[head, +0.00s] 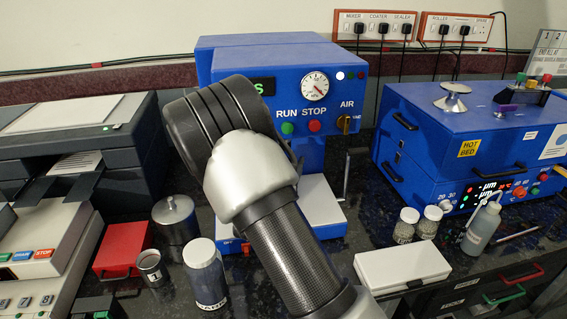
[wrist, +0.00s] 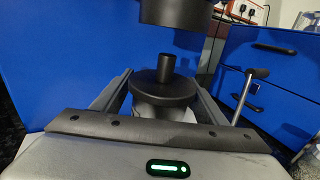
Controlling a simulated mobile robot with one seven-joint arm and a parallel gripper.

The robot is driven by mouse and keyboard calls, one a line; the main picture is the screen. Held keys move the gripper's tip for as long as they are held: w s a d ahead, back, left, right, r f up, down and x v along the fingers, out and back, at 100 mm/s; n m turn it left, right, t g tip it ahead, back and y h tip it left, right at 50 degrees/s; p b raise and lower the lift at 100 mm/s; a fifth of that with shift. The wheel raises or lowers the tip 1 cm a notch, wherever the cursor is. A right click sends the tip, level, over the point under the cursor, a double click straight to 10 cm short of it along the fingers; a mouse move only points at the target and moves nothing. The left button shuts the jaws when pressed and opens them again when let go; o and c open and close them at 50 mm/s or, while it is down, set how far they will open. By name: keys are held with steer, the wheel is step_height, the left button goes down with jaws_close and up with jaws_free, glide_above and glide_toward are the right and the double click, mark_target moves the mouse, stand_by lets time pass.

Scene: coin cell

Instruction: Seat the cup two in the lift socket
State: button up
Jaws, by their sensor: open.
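In the wrist view, a lidded round cup (wrist: 164,88) with a dark flat lid, a short knob and a pale lower body stands upright, and I take it to be cup two. My gripper (wrist: 160,76) is open, with one finger on each side of it. I cannot tell whether the fingers touch it. A thick dark cylinder (wrist: 175,11) hangs above the knob with a gap. The cup's bottom and the lift socket are hidden. In the head view my arm covers the gripper and this cup, in front of the blue machine (head: 330,131) with RUN and STOP buttons.
A lidded metal cup (head: 177,221), a small open metal cup (head: 150,268) and a dark-filled jar (head: 206,274) stand left of my arm. A white case (head: 402,267), two small jars (head: 405,226) and a bottle (head: 481,229) are at right. A lever (wrist: 242,94) stands right of the fingers.

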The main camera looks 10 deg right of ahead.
steer(key=shift+f, duration=0.1)
steer(key=v, duration=1.2)
steer(key=shift+p, duration=0.35)
